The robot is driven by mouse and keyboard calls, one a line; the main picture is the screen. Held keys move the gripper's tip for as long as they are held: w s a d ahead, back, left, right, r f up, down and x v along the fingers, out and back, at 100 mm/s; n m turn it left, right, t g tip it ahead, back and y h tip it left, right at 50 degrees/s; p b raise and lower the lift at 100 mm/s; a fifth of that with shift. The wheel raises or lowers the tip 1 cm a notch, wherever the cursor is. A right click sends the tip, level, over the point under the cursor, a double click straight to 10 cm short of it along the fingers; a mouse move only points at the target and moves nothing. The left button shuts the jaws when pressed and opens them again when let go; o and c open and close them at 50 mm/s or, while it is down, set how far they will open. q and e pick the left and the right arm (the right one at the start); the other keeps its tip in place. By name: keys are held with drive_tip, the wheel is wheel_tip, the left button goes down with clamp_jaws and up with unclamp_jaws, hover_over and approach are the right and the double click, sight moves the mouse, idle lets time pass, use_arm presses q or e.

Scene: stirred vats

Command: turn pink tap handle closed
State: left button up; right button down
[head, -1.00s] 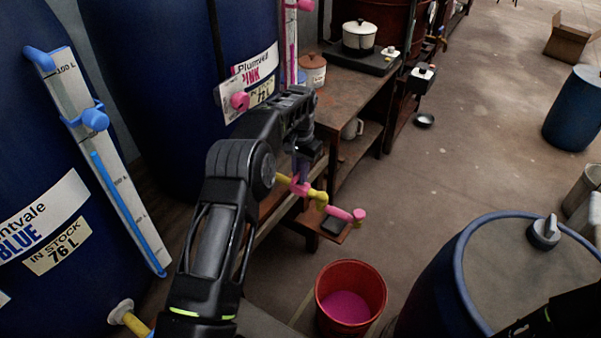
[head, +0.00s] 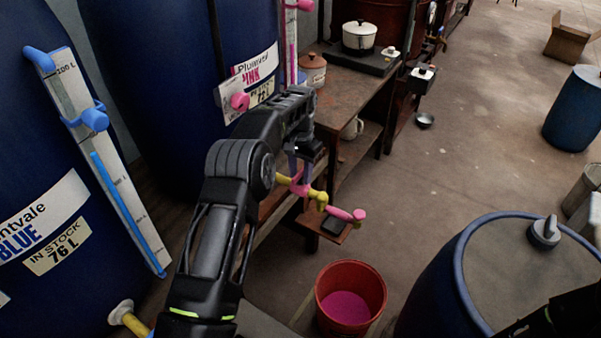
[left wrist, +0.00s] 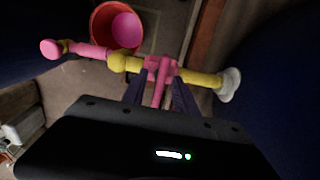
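The pink tap handle (left wrist: 159,93) sits on a yellow tap pipe (left wrist: 201,79), and its lever points toward my left gripper in the left wrist view. In the head view the handle (head: 299,186) shows just under the gripper. My left gripper (left wrist: 160,92) is open, with one finger on each side of the lever and a gap seeming to show on both sides. In the head view the gripper (head: 298,168) is partly hidden by its own wrist. The pink spout (head: 345,214) reaches out to the right.
A red bucket (head: 350,292) holding pink liquid stands on the floor below the spout. A wooden bench (head: 350,95) stands behind the tap. Blue vats (head: 150,90) line the left, and a blue drum (head: 425,290) stands at lower right. Open floor lies beyond.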

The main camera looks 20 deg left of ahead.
sight(300, 172)
use_arm(q)
wheel_tip(300, 172, up, 8)
drive_tip(key=shift+f, duration=0.1)
idle(0.4)
drive_tip(key=shift+s+f, duration=0.1)
